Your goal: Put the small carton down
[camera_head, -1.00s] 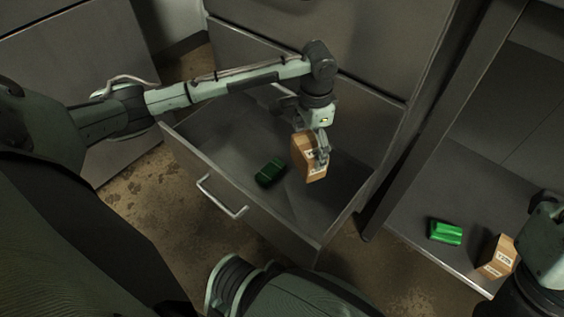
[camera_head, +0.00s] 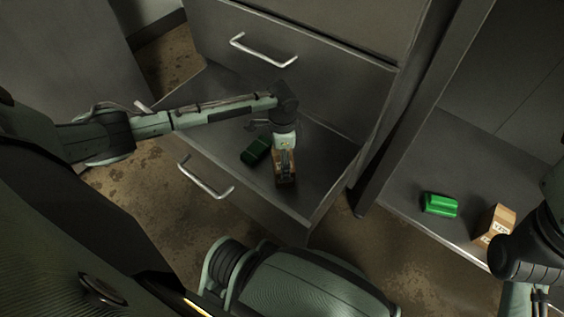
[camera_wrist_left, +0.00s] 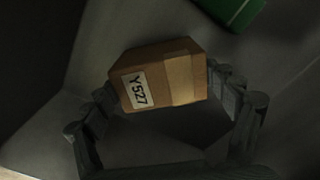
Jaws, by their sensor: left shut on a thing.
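The small brown carton (camera_head: 285,181) is between the fingers of my left gripper (camera_head: 285,162), inside the open drawer. In the left wrist view the carton (camera_wrist_left: 160,78) shows a white label reading Y527, and the fingers of the gripper (camera_wrist_left: 170,105) close on its two sides. I cannot tell whether its underside touches the drawer floor. My right arm is at the lower right, with its gripper outside the picture.
A dark green box (camera_head: 255,151) lies in the drawer (camera_head: 320,190), left of the carton; its edge shows in the wrist view (camera_wrist_left: 232,10). A bright green box (camera_head: 440,205) and another brown carton (camera_head: 495,226) stand on the shelf (camera_head: 410,190) at right.

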